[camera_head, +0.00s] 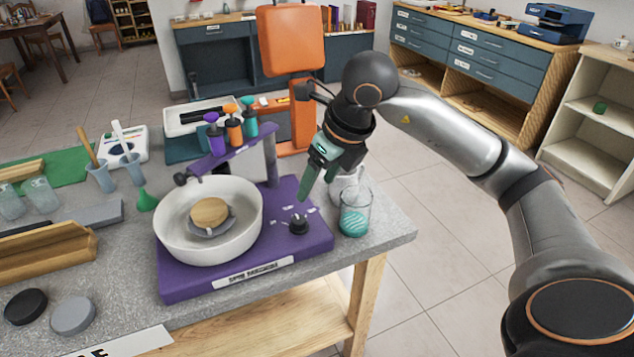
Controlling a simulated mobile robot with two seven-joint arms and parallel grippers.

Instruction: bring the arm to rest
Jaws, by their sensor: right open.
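My right arm (455,131) comes in from the right and reaches over the far right part of the grey table. My right gripper (318,176) is open and points down, above the right side of a purple machine (295,262). Its green fingers are in front of the machine's right edge, close to a black knob (298,224). I see nothing held between the fingers. My left gripper is not in view.
A white bowl (178,238) with a round tan piece (209,212) sits on the machine. A glass with teal contents (355,222) stands at the table's right edge. Several coloured bottles (234,131) stand on a purple shelf. Floor right of the table (440,260) is clear.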

